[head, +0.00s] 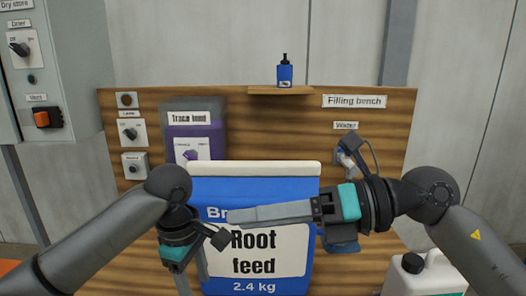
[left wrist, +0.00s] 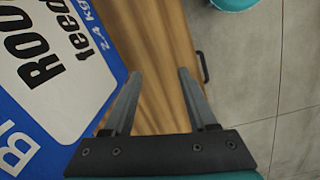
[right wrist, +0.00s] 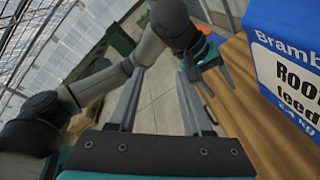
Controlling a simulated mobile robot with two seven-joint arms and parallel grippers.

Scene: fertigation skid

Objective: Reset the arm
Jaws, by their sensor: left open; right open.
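My right gripper (head: 235,216) reaches in from the right and points left across the front of the blue and white Root feed bag (head: 265,262). It is open, and no object shows between its fingers in the right wrist view (right wrist: 156,80). My left gripper (head: 186,284) points down at the bag's lower left. Its open, empty fingers show in the left wrist view (left wrist: 160,85), above the wooden bench, with the bag (left wrist: 45,75) close on the left. The right wrist view also shows my left arm and the bag (right wrist: 288,60). The arms hide part of the bag.
A white jug (head: 425,275) stands at lower right. A grey cabinet (head: 60,75) is upper left.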

